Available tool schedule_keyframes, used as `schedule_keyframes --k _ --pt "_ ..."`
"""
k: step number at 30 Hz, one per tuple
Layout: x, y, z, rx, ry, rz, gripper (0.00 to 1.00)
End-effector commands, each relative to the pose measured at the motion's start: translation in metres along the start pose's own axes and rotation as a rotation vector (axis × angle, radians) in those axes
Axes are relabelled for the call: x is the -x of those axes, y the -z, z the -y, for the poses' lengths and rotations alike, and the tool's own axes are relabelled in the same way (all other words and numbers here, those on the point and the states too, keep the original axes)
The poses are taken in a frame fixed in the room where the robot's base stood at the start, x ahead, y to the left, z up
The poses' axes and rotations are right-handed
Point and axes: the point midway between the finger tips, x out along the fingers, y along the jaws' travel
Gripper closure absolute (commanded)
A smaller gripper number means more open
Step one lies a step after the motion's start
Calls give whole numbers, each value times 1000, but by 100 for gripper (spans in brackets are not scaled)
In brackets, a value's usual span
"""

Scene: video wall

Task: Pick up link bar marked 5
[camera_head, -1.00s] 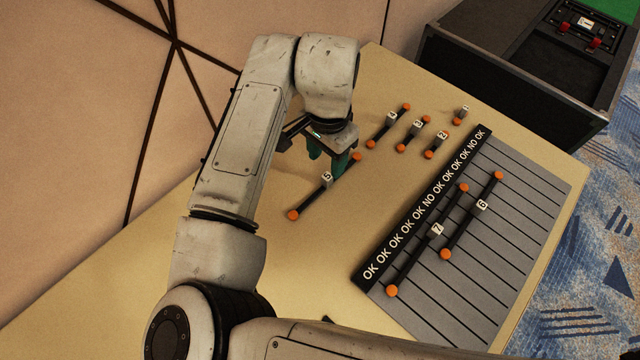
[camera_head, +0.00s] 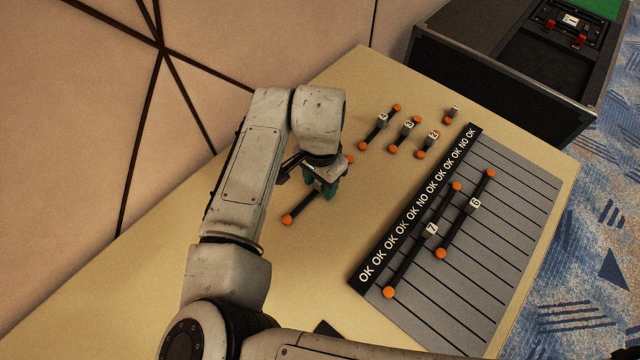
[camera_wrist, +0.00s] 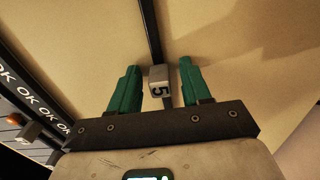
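The link bar marked 5 lies on the tan table, a dark bar with orange ends and a white numbered block at its middle. In the head view its lower-left part (camera_head: 303,205) and both orange ends show, while my gripper (camera_head: 327,190) hides its middle. In the wrist view the block marked 5 (camera_wrist: 159,82) sits between the two green fingers of my gripper (camera_wrist: 158,78). The fingers are open, with a gap on each side of the block. The bar runs away from the camera between them.
Smaller link bars (camera_head: 404,134) lie farther back on the table. A grey slotted board (camera_head: 480,270) with an OK / NO OK strip (camera_head: 420,205) holds bars 7 (camera_head: 431,229) and 6 (camera_head: 474,203) on the right. A dark case (camera_head: 500,85) stands beyond the table.

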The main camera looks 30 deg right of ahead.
Motion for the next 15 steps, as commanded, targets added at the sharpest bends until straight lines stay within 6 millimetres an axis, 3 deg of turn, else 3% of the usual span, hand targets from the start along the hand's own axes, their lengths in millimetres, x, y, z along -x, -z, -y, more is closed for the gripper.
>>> schedule_keyframes --k 15 --pt "0 0 0 0 0 0 100"
